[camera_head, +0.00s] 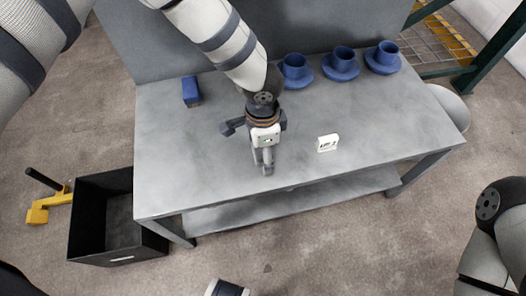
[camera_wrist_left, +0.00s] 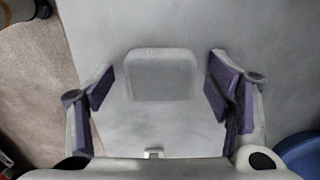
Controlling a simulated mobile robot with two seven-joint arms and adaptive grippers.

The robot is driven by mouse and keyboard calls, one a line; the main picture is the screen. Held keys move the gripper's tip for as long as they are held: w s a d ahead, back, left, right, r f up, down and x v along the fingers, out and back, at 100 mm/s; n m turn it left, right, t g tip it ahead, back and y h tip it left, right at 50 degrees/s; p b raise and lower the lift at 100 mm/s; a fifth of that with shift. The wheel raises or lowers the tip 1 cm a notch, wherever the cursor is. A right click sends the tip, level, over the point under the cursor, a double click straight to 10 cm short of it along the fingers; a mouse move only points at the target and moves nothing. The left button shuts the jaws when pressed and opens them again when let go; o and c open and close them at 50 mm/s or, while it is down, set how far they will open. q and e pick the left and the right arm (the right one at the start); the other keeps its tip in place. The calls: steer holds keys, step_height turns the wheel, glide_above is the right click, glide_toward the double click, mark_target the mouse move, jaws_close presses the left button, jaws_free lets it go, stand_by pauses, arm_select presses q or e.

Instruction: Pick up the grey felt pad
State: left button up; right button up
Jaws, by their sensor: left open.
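The grey felt pad (camera_wrist_left: 162,78) shows in the left wrist view as a pale grey, rounded square lying on the grey table. It lies between the two purple-lined fingers of my left gripper (camera_wrist_left: 162,95), with a gap on each side, towards the fingertip end. The gripper is open and points down at the table. In the head view my left gripper (camera_head: 262,150) is over the middle of the table. I cannot make out the pad there; the gripper and arm seem to hide it. My right gripper is out of view.
The grey table (camera_head: 190,160) also holds a blue block (camera_head: 191,91), a white label card (camera_head: 328,143) and three blue cups (camera_head: 343,58) on saucers along the back. A black bin (camera_head: 90,220) stands on the floor at left. The table's front left is clear.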

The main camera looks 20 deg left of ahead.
arm_select(q)
steer(key=c, duration=1.1)
steer(key=shift+c, duration=0.2)
steer(key=shift+r, duration=0.25)
step_height(320, 180, up, 2)
steer(key=shift+w+r+p, duration=0.1)
steer(key=shift+r+p, duration=0.15)
steer(key=shift+p, duration=0.15)
steer(key=s+d+r+p, duration=0.2)
steer(key=s+d+r, duration=0.2)
steer(key=s+r, duration=0.6)
steer(key=s, duration=0.3)
steer(key=shift+s+d, duration=0.2)
